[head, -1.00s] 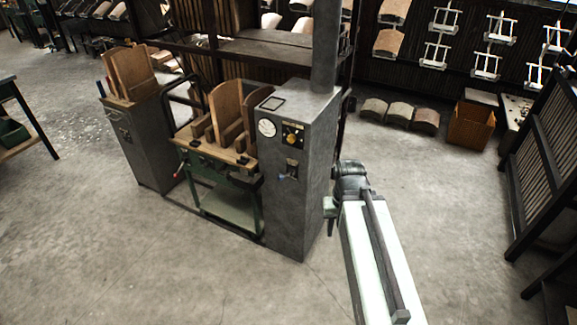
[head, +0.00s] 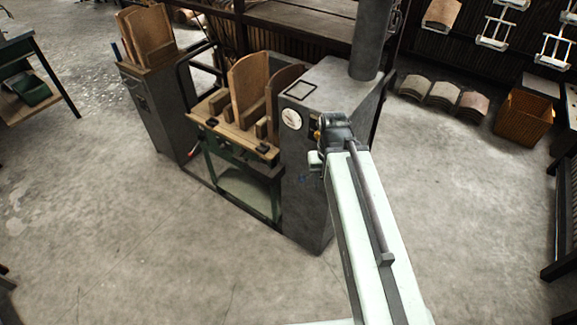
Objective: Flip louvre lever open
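The grey control cabinet (head: 303,205) stands left of my arm, with a round white gauge (head: 291,119) on its front. A small blue spot (head: 302,179) low on that front looks like the tip of a lever. The rest of the lever cannot be made out, so its position is unclear. My gripper (head: 315,161) is in front of the cabinet's upper right part, just above and right of the blue spot. It appears apart from it. The arm covers part of the front panel, and the fingers are too small to tell open from shut.
A green-framed stand with curved wooden forms (head: 249,88) adjoins the cabinet's left side. A second grey cabinet (head: 158,112) stands farther left. The floor in front is clear.

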